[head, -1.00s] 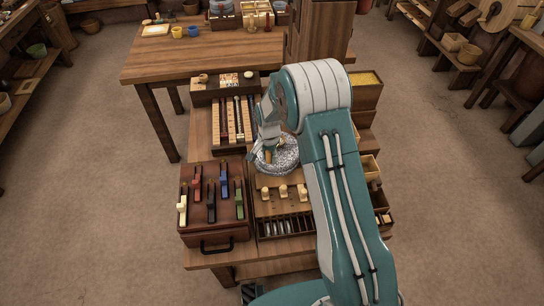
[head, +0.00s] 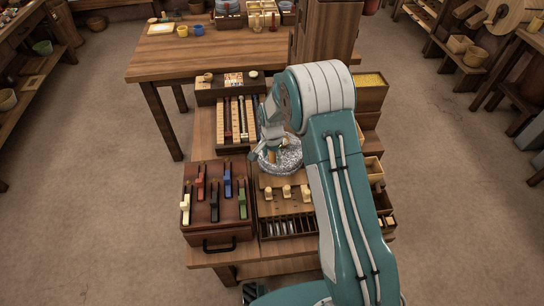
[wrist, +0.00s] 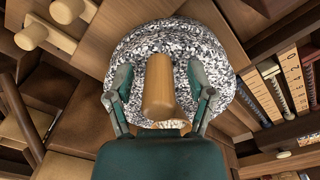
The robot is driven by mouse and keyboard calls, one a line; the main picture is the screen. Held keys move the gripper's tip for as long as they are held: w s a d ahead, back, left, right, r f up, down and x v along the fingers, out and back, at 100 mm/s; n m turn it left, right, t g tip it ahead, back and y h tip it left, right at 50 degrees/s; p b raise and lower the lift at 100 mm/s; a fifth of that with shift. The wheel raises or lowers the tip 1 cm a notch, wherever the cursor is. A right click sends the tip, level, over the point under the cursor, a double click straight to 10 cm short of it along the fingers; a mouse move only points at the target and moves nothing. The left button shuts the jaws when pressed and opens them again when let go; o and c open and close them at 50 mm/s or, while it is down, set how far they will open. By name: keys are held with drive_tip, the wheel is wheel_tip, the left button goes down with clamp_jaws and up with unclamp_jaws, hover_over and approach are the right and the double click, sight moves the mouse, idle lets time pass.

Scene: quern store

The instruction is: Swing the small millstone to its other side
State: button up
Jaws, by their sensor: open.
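The small millstone (head: 293,160) is a speckled grey and white round stone on a wooden board, partly hidden behind my arm in the head view. In the wrist view the millstone (wrist: 165,38) fills the middle, and its upright wooden handle (wrist: 159,90) stands toward the near side of the stone. My gripper (wrist: 160,78) is open, with one finger on each side of the handle. A gap shows between each finger and the handle. In the head view my gripper (head: 269,147) is low over the left part of the stone.
Left of the stone is a brown box (head: 213,228) with coloured sliders. In front are several pale pegs on a board (head: 284,204). A slotted rack (head: 237,133) stands behind left. Small open bins (head: 374,168) line the right side. The floor around is clear.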

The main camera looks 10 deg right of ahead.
drive_tip(key=shift+r, duration=0.1)
wheel_tip(320, 180, up, 12)
drive_tip(key=shift+w+f, duration=0.1)
drive_tip(key=shift+f, duration=0.05)
idle(0.6)
drive_tip(key=s+d+r+n+t, duration=0.1)
drive_tip(key=s+d+r+n, duration=0.1)
drive_tip(key=s+r, duration=0.55)
drive_tip(key=s+d+r+n+t, duration=0.2)
drive_tip(key=s+r, duration=0.3)
drive_tip(key=r, duration=0.5)
drive_tip(key=s+d+r+n+t, duration=0.1)
drive_tip(key=s+r+n, duration=0.1)
drive_tip(key=s, duration=0.7)
drive_tip(key=s+d+r+n+t, duration=0.1)
drive_tip(key=s+d+r+n, duration=0.1)
drive_tip(key=s, duration=0.7)
drive_tip(key=shift+s+d+n+t, duration=0.15)
drive_tip(key=shift+s+n+t, duration=0.15)
drive_tip(key=shift+s, duration=0.1)
